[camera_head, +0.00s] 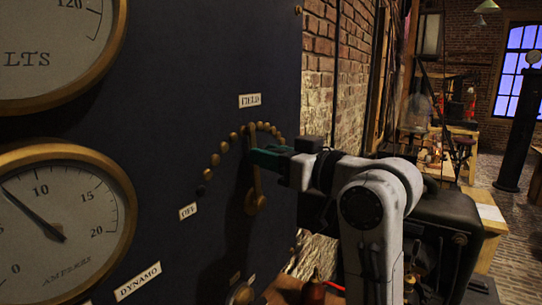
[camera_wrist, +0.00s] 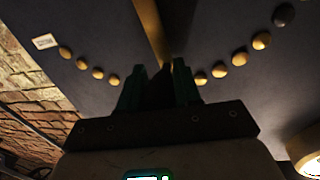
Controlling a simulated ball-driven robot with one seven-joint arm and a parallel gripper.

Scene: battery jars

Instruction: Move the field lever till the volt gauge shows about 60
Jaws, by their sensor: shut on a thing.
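The brass field lever (camera_head: 257,188) stands on the dark panel, pointing nearly straight up from its pivot to the top of an arc of brass studs (camera_head: 215,160). My gripper (camera_head: 262,157) reaches in from the right, its green fingers shut on the lever's upper part. In the wrist view my gripper (camera_wrist: 160,88) has the lever (camera_wrist: 150,28) between its fingertips, with studs on both sides. The volt gauge (camera_head: 97,72) is cut off at the top left. Only its lower part with "120" shows; its needle is out of view.
An ampere gauge (camera_head: 125,225) sits below the volt gauge, its needle left of 10. Labels FIELD (camera_head: 249,101) and OFF (camera_head: 188,211) mark the arc. A brick wall (camera_head: 340,70) is right of the panel; a workshop room lies beyond.

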